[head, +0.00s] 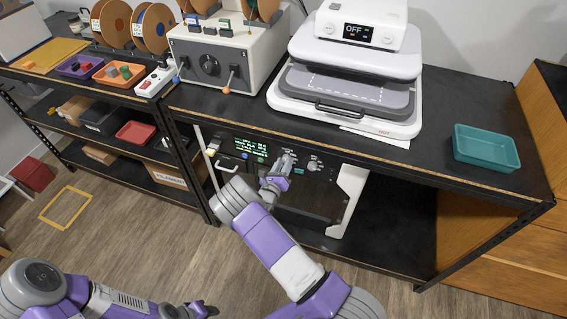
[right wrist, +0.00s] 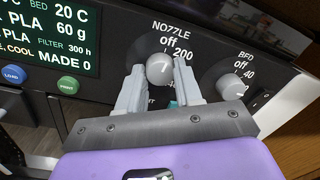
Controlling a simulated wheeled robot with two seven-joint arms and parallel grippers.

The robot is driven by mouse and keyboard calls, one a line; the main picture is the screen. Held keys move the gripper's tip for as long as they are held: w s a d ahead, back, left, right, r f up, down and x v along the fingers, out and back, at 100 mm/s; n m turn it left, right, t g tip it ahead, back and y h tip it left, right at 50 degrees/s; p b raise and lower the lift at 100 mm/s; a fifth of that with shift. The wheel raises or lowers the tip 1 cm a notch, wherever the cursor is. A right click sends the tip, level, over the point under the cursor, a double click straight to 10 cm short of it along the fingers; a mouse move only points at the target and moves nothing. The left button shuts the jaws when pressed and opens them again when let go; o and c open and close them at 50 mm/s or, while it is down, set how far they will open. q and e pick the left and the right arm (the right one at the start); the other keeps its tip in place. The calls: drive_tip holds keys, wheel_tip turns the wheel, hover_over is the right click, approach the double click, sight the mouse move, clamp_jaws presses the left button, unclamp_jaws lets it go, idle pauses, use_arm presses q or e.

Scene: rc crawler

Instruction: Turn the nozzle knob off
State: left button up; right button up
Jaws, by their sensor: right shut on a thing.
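The nozzle knob (right wrist: 160,69) is a round grey knob on the printer's black front panel (head: 262,157), under the label "NOZZLE" with "Off" above it and "200" to its upper right. It carries a small pale mark; I cannot tell exactly where it points. My right gripper (right wrist: 158,82) is shut on this knob, one finger at each side. In the head view the right gripper (head: 284,164) is at the panel and hides the knob. My left gripper (head: 205,309) is low at the bottom edge, away from the printer; its opening is unclear.
The bed knob (right wrist: 231,87) is close to the right finger, and also shows in the head view (head: 315,164). A lit screen and the blue and green buttons (right wrist: 67,86) are to the left. The bench top with a heat press (head: 350,75) overhangs the printer. A teal tray (head: 486,148) is at right.

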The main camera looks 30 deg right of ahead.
drive_tip(key=shift+n, duration=0.6)
drive_tip(key=shift+f, duration=0.1)
drive_tip(key=o, duration=1)
drive_tip(key=shift+o, duration=0.2)
drive_tip(key=p+v, duration=0.2)
drive_tip(key=v, duration=0.5)
drive_tip(key=shift+s+a, duration=0.2)
drive_tip(key=shift+s, duration=0.05)
